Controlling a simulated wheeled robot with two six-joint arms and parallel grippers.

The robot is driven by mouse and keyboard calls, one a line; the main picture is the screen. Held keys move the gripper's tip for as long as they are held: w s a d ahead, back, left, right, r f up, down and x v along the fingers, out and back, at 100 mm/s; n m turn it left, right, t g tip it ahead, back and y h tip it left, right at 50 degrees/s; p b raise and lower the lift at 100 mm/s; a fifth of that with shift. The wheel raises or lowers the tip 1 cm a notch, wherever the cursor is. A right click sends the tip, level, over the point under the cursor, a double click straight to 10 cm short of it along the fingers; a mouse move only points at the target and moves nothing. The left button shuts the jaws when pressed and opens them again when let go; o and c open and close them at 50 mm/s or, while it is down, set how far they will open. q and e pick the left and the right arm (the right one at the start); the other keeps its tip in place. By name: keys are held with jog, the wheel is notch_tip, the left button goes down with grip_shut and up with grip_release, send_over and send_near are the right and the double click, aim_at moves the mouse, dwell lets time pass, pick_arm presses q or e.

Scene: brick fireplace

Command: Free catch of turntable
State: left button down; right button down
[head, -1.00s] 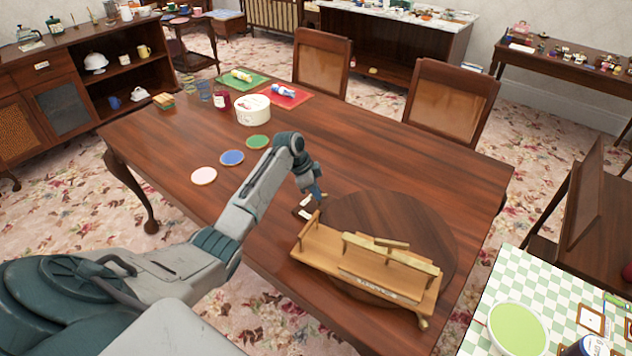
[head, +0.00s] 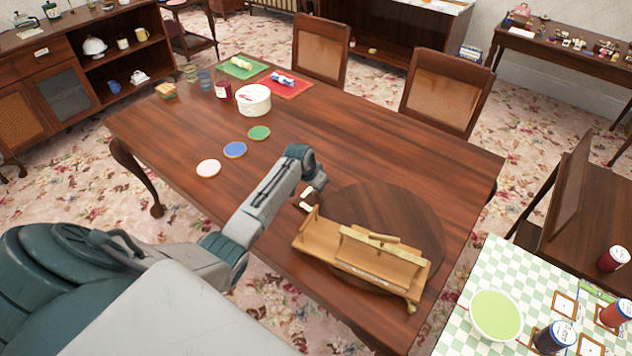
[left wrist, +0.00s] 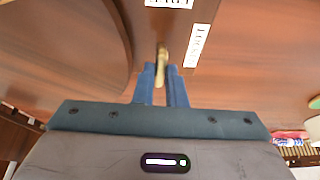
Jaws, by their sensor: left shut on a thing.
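The turntable (head: 405,205) is a round dark wooden disc lying on the table, with a light wooden rack (head: 365,262) standing on it. In the left wrist view, the disc's curved edge (left wrist: 118,30) shows at the left. A small dark plate with white labels (left wrist: 203,38) lies on the table beside the disc. A brass-coloured lever (left wrist: 162,58), apparently the catch, stands at this plate. My left gripper (left wrist: 162,78) is shut on the lever, with one blue finger on each side. In the head view my left arm covers most of this spot. My right gripper is not in view.
The long table (head: 330,135) carries three coasters, including a blue one (head: 235,150), and a round white box (head: 253,99). Two chairs (head: 440,90) stand behind it. A checkered surface with a green bowl (head: 496,315) and jars is at lower right. The table's middle is clear.

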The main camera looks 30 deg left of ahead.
pick_arm(q)
jog(key=shift+r+n, duration=0.15)
jog(key=shift+n, duration=0.15)
dwell(0.4)
jog(key=c, duration=1.5)
grip_release()
jog(key=b+v, duration=0.1)
jog(key=v, duration=0.9)
jog(key=shift+s+d+r+b, duration=0.1)
jog(key=shift+s+r+b, duration=0.2)
jog(key=shift+b, duration=0.1)
